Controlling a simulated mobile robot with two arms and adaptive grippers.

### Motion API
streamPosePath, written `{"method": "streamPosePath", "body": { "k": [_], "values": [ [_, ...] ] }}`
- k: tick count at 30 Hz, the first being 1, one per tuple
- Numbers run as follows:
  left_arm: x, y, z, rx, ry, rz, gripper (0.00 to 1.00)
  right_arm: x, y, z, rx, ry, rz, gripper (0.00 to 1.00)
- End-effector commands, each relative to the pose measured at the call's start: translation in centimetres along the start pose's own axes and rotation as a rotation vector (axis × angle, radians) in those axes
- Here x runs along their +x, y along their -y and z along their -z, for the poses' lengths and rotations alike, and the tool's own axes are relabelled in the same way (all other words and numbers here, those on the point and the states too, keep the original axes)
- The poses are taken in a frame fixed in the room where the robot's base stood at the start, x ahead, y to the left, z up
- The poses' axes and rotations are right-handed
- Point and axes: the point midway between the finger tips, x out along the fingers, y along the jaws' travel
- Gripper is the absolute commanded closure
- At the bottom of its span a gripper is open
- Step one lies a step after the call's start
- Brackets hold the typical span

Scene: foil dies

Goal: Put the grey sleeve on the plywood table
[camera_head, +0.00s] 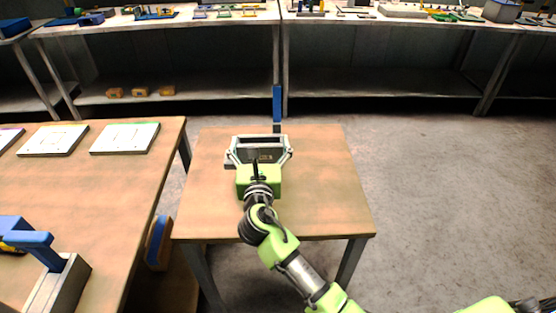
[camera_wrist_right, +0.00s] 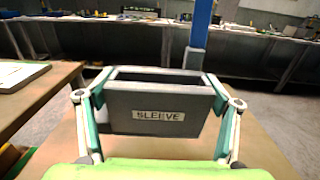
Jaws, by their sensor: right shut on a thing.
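The grey sleeve (camera_wrist_right: 155,108) is a dark grey open-topped rectangular box with a "SLEEVE" label on its near face. My right gripper (camera_head: 258,150) is shut on it, with one finger at each side of the sleeve in the right wrist view (camera_wrist_right: 158,115). The sleeve also shows between the fingers in the head view (camera_head: 262,154), upright and over the plywood table (camera_head: 320,190). Its underside is hidden, so I cannot tell whether it touches the tabletop. My left gripper is not in view.
A blue upright bar (camera_head: 277,104) stands just behind the sleeve. The table's right and front parts are bare. A larger table (camera_head: 95,190) at left carries white boards (camera_head: 125,137) and a blue-handled tool (camera_head: 45,262). Grey shelving (camera_head: 380,85) with parts runs along the back.

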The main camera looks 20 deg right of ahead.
Motion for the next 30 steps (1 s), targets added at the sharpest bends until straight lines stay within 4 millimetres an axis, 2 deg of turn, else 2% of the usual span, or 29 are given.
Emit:
{"method": "streamPosePath", "body": {
  "k": [3,6,9,16,22,30],
  "values": [
    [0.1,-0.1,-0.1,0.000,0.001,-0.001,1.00,2.1,2.2,1.6,-0.003,0.000,0.001,0.45],
    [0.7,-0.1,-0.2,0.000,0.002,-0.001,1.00,3.1,3.2,3.8,-0.002,-0.001,0.001,0.45],
    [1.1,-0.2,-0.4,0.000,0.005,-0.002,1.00,3.9,4.0,5.0,-0.001,0.002,0.001,0.45],
    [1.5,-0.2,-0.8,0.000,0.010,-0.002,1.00,4.8,4.9,6.5,0.000,0.002,0.000,0.45],
    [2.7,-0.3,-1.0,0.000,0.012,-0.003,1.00,5.1,5.2,9.6,0.001,0.001,0.000,0.45],
    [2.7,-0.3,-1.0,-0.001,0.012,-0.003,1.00,5.1,5.2,9.9,0.003,0.003,-0.001,0.45]
  ]
}}
